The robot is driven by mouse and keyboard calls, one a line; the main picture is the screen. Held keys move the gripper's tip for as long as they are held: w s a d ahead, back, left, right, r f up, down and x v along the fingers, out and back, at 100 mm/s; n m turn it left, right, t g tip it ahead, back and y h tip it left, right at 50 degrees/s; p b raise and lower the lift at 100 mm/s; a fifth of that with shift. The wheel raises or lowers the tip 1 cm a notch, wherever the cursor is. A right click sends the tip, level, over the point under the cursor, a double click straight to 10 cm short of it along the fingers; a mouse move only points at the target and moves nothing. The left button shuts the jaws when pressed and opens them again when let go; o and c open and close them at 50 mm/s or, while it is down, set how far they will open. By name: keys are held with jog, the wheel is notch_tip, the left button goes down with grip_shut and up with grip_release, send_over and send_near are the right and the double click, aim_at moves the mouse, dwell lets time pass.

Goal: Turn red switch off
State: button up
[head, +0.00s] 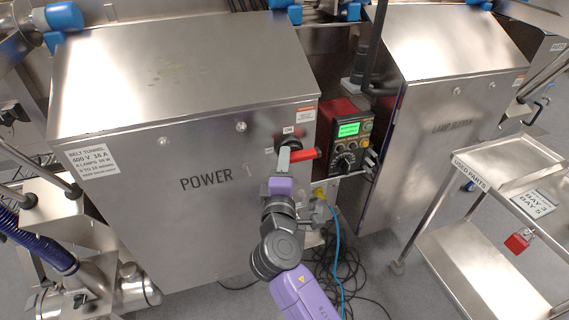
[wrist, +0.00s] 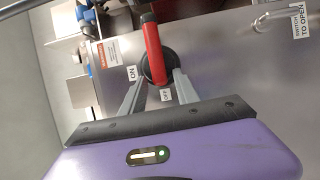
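The red switch is a red lever handle (head: 305,155) on a round black base, mounted on the front of the steel cabinet marked POWER. In the head view the lever points right. In the wrist view the red lever (wrist: 153,52) runs upward from its base, with an ON label (wrist: 132,73) left of it and an OFF label (wrist: 165,95) below. My gripper (head: 283,158) is at the switch, partly covering its base in the head view. In the wrist view its grey fingers (wrist: 157,88) are apart, one on each side of the base. Contact cannot be told.
A red control box (head: 348,140) with a green screen and knobs stands right of the switch. A second steel cabinet (head: 440,130) is farther right. A steel cart (head: 480,160) with a red padlock-like tag (head: 519,241) stands at right. Cables (head: 350,275) lie on the floor below.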

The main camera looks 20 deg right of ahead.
jog(key=shift+f, duration=0.1)
jog(key=v, duration=0.7)
jog(key=shift+s, duration=0.4)
